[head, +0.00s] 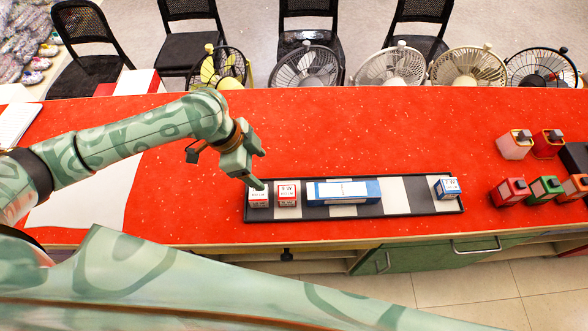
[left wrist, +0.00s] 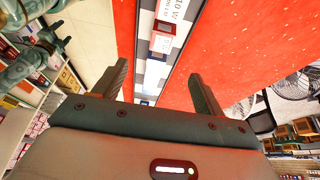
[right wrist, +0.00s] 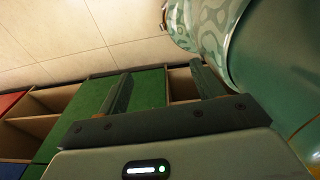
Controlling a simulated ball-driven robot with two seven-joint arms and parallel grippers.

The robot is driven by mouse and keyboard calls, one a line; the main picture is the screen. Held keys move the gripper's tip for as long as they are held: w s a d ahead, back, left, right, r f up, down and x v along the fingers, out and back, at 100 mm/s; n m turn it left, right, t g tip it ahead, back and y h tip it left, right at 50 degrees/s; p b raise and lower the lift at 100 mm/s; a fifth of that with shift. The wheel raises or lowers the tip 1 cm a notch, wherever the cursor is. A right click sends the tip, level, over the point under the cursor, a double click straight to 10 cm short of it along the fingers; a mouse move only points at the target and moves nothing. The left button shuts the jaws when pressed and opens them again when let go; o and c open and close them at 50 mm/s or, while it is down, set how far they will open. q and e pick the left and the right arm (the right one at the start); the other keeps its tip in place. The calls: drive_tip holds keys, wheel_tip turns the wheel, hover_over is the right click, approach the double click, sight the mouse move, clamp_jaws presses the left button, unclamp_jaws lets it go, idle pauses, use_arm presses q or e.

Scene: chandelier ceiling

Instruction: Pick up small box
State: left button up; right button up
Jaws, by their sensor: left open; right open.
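A dark tray with pale bands (head: 400,206) lies on the red counter. At its left end stand two small white-and-red boxes, a left one (head: 258,198) and a right one (head: 288,194). A long blue-and-white box (head: 343,190) lies in the middle, and a small blue-and-white box (head: 447,187) stands at the right end. My left gripper (head: 256,170) is open above the tray's left end, close to the left small box and partly covering it. In the left wrist view, boxes show beyond the open fingers (left wrist: 162,80). My right gripper (right wrist: 161,74) is open and empty, facing cabinets.
Several red, white, green and orange containers (head: 546,143) stand at the counter's right. A white sheet (head: 85,195) lies at the left. Fans (head: 391,68) and black chairs (head: 308,35) stand behind the counter. A green cabinet (head: 425,256) is below its front edge. The counter behind the tray is clear.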

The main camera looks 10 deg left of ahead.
use_arm(q)
drive_tip(key=b, duration=0.2)
approach(286, 191)
drive_tip(key=b+x, duration=0.1)
drive_tip(key=x, duration=0.3)
drive_tip(key=shift+s+f, duration=0.1)
drive_tip(key=shift+f, duration=0.3)
drive_tip(key=shift+d+f, duration=0.25)
drive_tip(key=shift+f, duration=0.25)
drive_tip(key=b+x, duration=0.1)
drive_tip(key=x, duration=0.1)
drive_tip(key=b+x, duration=0.1)
drive_tip(key=x, duration=0.1)
drive_tip(key=shift+w+d+f, duration=0.2)
drive_tip(key=shift+w+f, duration=0.05)
drive_tip(key=shift+f, duration=0.05)
use_arm(e)
drive_tip(key=f, duration=0.2)
drive_tip(key=s+f, duration=0.1)
drive_tip(key=f, duration=0.2)
drive_tip(key=shift+s, duration=0.2)
use_arm(q)
drive_tip(key=shift+r, duration=0.1)
drive_tip(key=shift+c, duration=0.3)
drive_tip(key=c, duration=1)
